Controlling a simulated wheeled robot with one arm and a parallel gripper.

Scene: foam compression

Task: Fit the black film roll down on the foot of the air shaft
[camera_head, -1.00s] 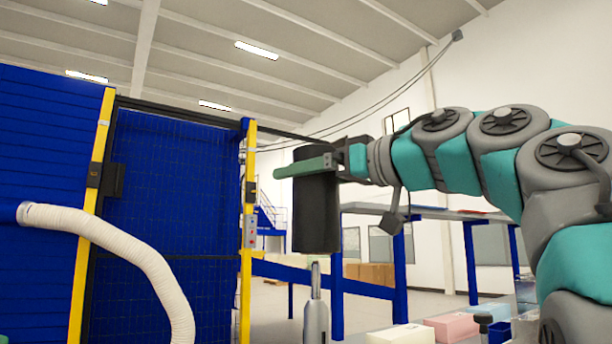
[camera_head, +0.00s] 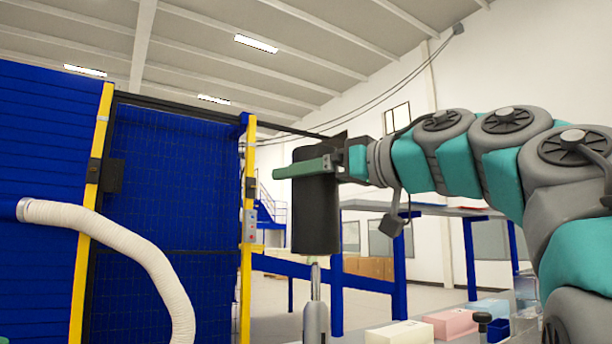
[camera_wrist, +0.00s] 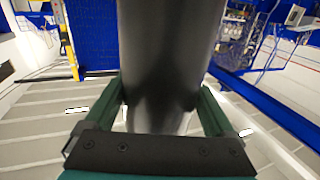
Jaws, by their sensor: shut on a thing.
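The black film roll (camera_head: 316,215) hangs upright in the head view. My gripper (camera_head: 303,167) is shut on its upper part, with green fingers across it. In the wrist view the roll (camera_wrist: 165,60) fills the middle, between the two green fingers (camera_wrist: 160,108). The air shaft (camera_head: 315,310) stands upright below the roll, a grey post with a thin tip. The tip shows just under the roll's lower end, nearly in line with its middle. Whether the tip touches the roll I cannot tell. The shaft's foot is out of view.
A white box (camera_head: 400,333), a pink box (camera_head: 450,323) and a blue bin (camera_head: 498,330) sit at lower right. A pale hose (camera_head: 120,250) curves in front of the blue fence (camera_head: 165,200) at left. A blue-legged table (camera_head: 400,270) stands behind.

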